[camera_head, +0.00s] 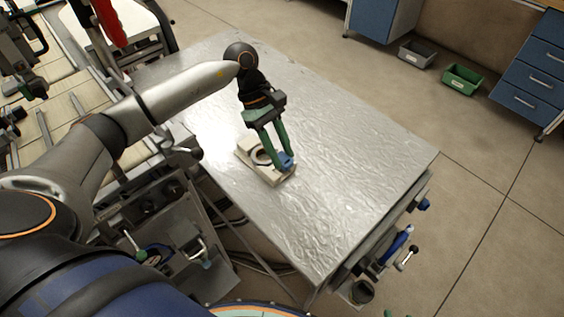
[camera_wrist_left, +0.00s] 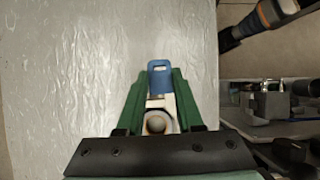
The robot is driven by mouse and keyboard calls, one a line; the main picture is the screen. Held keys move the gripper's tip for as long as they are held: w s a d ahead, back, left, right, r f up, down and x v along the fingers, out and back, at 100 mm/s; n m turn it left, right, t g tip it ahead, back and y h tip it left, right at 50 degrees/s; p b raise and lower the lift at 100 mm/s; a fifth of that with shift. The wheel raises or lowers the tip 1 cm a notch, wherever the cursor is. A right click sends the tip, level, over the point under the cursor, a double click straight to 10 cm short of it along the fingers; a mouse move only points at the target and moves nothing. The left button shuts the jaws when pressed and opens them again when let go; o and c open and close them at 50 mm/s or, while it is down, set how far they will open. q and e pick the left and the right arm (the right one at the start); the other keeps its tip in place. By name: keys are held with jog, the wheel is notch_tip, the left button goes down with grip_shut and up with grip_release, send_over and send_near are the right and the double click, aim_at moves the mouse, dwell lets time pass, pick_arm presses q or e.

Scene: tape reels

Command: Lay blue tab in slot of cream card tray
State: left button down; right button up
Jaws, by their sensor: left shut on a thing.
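The cream card tray (camera_head: 246,148) lies on the metal-topped table, below my left gripper. Part of it shows between the fingers in the left wrist view (camera_wrist_left: 170,124), with a round dark-rimmed opening. The blue tab (camera_head: 287,161) is between the fingertips of my left gripper (camera_head: 280,163), at the right end of the tray. In the left wrist view the blue tab (camera_wrist_left: 160,76) extends beyond the green fingertips and has a small hole near its far end. The gripper is shut on it. I cannot tell whether the tab touches the tray. My right gripper is not in view.
The silver table top (camera_head: 350,165) is clear to the right of the tray. Tools and a dark cup (camera_head: 361,292) hang at the table's near right side. Machinery stands at the left. A grey bin (camera_head: 416,54) and a green bin (camera_head: 463,80) are on the floor.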

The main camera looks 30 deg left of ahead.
pick_arm(q)
jog(key=w+f, duration=0.1)
jog(key=w+f+b, duration=0.1)
jog(key=f, duration=0.1)
jog(key=shift+a+b, duration=0.3)
jog(key=shift+a, duration=0.05)
jog(key=shift+w+f, duration=0.1)
jog(key=shift+f, duration=1.25)
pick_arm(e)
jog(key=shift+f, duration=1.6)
pick_arm(q)
jog(key=shift+b, duration=0.3)
jog(key=shift+f+b, duration=0.65)
jog(key=shift+b, duration=0.15)
jog(key=c, duration=0.6)
grip_release()
jog(key=shift+r, duration=0.1)
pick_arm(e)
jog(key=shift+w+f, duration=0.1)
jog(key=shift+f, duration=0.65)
pick_arm(q)
jog(key=shift+o, duration=0.2)
jog(key=shift+r, duration=0.1)
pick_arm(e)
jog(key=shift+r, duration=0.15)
